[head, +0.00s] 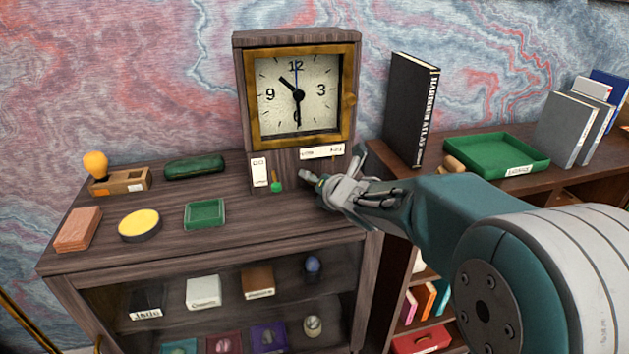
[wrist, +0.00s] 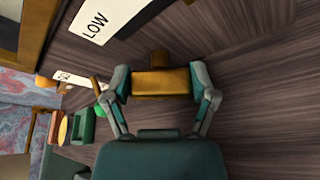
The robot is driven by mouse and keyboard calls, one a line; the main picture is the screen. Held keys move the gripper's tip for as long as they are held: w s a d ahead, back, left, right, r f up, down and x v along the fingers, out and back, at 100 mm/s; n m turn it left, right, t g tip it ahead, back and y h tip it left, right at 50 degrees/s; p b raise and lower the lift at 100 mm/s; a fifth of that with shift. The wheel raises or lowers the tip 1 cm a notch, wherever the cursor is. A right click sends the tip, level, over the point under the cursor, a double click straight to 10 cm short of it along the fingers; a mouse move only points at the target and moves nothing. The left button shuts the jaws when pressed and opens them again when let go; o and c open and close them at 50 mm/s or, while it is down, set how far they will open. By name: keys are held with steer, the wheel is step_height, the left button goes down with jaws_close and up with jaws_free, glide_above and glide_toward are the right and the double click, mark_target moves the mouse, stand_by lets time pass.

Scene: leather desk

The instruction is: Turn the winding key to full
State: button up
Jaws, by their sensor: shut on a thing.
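The wooden clock (head: 298,95) stands on the cabinet, with a brass-framed dial and a white label strip (head: 322,152) below it. In the wrist view the strip (wrist: 105,18) reads LOW at its near end. The brass winding key (wrist: 160,84) has a flat bar on a short shaft that meets the wood of the clock front. My gripper (wrist: 160,88) is shut on the bar, one fingertip at each end. In the head view my gripper (head: 330,187) is at the lower right of the clock front and hides most of the key.
A green-ended brass lever (head: 276,182) and a small label (head: 259,172) are left of my gripper. A green dish (head: 205,213), yellow tin (head: 140,224) and green case (head: 194,167) lie on the cabinet. A black book (head: 411,110) and green tray (head: 496,155) stand right.

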steer(key=o, duration=1)
steer(key=shift+w, duration=0.1)
steer(key=v, duration=1.2)
